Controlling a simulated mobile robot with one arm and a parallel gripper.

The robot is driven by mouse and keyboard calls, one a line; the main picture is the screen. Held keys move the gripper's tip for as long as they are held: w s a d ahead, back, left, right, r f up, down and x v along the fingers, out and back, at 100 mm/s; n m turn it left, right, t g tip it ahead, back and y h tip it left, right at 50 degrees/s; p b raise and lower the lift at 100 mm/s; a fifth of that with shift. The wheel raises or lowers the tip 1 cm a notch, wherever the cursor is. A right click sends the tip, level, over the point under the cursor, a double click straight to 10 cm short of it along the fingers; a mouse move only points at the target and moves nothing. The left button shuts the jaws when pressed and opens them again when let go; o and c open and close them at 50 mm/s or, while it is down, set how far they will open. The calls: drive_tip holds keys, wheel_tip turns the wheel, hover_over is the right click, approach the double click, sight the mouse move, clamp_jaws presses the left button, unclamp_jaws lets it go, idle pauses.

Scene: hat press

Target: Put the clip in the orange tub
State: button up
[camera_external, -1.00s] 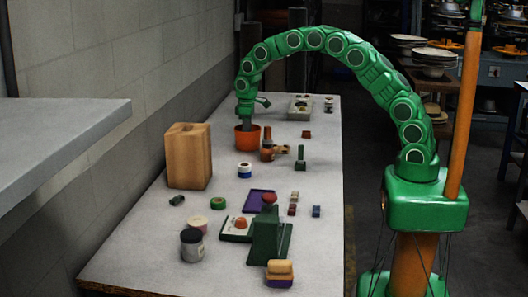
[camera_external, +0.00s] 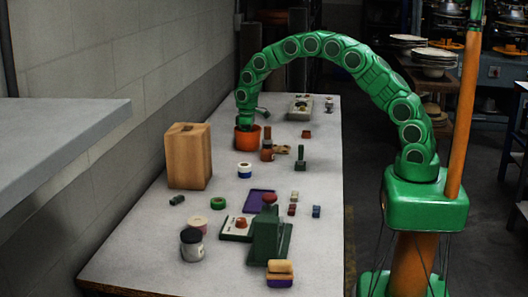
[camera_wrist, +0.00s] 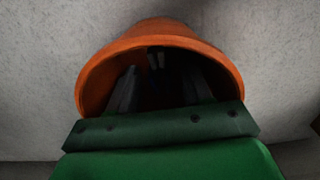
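The orange tub (camera_external: 247,140) stands on the table towards the far left. My gripper (camera_external: 245,124) points straight down into it, and the rim hides the fingertips there. In the wrist view the orange tub (camera_wrist: 100,78) surrounds the fingers of my gripper (camera_wrist: 157,76). The two dark fingers reach into its dark inside and stand apart near their bases. Small pale pieces show deep between them. I cannot tell whether these are the clip or fingertip parts. I cannot make out the clip for certain in any view.
A tall wooden block (camera_external: 188,158) stands left of the tub and nearer the camera. A brown wooden item (camera_external: 268,150) and a green stamp-like piece (camera_external: 300,158) stand to its right. A green press (camera_external: 268,235), a purple tray (camera_external: 259,201) and tape rolls sit nearer the camera.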

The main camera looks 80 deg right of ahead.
idle(0.3)
wheel_tip(320, 180, up, 12)
drive_tip(key=shift+r, duration=0.2)
idle(0.4)
drive_tip(key=s+a+r+g, duration=0.1)
drive_tip(key=s+a+r, duration=0.5)
drive_tip(key=s+a, duration=0.45)
drive_tip(key=s+a+r, duration=0.5)
drive_tip(key=s+a, duration=0.2)
drive_tip(key=s, duration=0.6)
drive_tip(key=s+a+f, duration=0.1)
drive_tip(key=s+a, duration=0.2)
drive_tip(key=s, duration=1)
drive_tip(key=s+a+g, duration=0.1)
drive_tip(key=s+a, duration=0.2)
drive_tip(key=s, duration=1)
drive_tip(key=shift+s+a+f, duration=0.15)
drive_tip(key=shift+a+f, duration=0.15)
drive_tip(key=shift+f, duration=0.1)
